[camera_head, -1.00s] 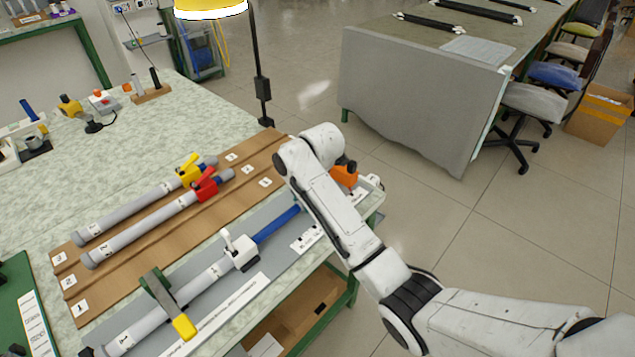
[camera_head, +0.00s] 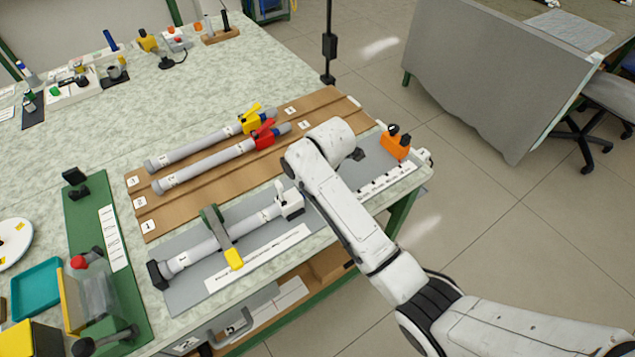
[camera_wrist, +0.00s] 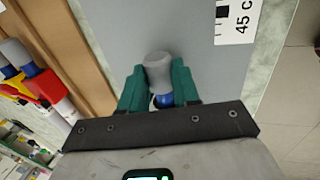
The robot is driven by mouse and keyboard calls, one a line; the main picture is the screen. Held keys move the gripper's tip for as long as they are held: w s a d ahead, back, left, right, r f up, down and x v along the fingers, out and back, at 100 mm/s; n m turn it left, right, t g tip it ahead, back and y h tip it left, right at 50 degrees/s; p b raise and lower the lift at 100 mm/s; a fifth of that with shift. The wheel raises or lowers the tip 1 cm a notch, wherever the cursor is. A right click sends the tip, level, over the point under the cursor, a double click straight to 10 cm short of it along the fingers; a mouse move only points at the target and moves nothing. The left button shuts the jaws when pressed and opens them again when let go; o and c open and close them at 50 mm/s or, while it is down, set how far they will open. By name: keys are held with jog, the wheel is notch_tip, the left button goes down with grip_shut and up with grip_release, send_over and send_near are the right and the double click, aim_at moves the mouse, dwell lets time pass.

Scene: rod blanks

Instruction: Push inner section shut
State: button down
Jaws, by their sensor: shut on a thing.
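The grey rod (camera_head: 195,250) numbered 1 lies on a grey mat (camera_head: 280,265), with a white collar (camera_head: 291,203) at its right end. A strap with a yellow handle (camera_head: 234,258) crosses the rod. In the wrist view, my gripper (camera_wrist: 159,84) has its green fingers shut on the inner section, whose grey end (camera_wrist: 157,62) and a bit of blue (camera_wrist: 164,101) show between them. In the head view my arm hides the gripper and the inner section. No blue shows between collar and arm.
Two more rods lie on the brown board behind, one with a red lever (camera_head: 263,134), one with a yellow lever (camera_head: 249,119). An orange block (camera_head: 395,147) stands at the mat's right end. A black stop (camera_head: 157,275) sits at the rod's left end.

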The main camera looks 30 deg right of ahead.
jog(key=c, duration=0.8)
grip_release()
jog(key=shift+a, duration=0.1)
jog(key=shift+r, duration=0.1)
jog(key=v, duration=1)
jog(key=shift+r, duration=0.3)
